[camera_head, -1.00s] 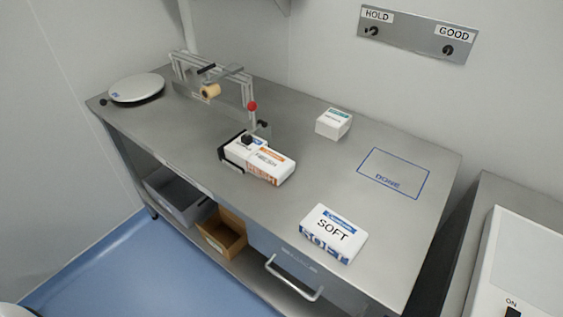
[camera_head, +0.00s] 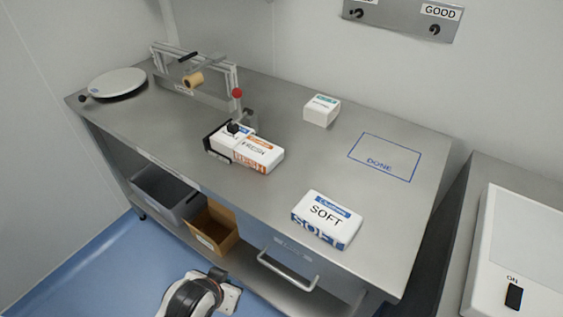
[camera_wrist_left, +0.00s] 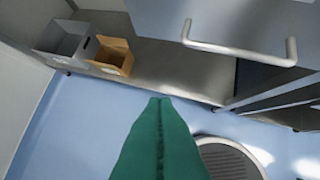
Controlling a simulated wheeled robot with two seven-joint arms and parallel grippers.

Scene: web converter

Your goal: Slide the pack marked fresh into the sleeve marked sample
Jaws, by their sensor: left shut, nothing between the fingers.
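The pack marked FRESH (camera_head: 245,150) is white with an orange patch and orange lettering. It lies on the steel table, its left end in a black bracket (camera_head: 217,143). A white pack marked SOFT (camera_head: 326,218) with blue print lies at the front right. A small white box (camera_head: 321,110) with a teal label stands further back; its print is too small to read. I cannot make out a sleeve marked sample. My left gripper (camera_wrist_left: 160,100) has green fingers, shut and empty, over the blue floor in the wrist view. My right gripper is not in view.
A drawer handle (camera_head: 287,272) juts from the table front. Grey (camera_head: 166,195) and brown (camera_head: 211,226) bins sit on the low shelf. A metal frame with a roll (camera_head: 194,80) and a round white plate (camera_head: 118,83) stand at the left. The DONE outline (camera_head: 384,157) is empty.

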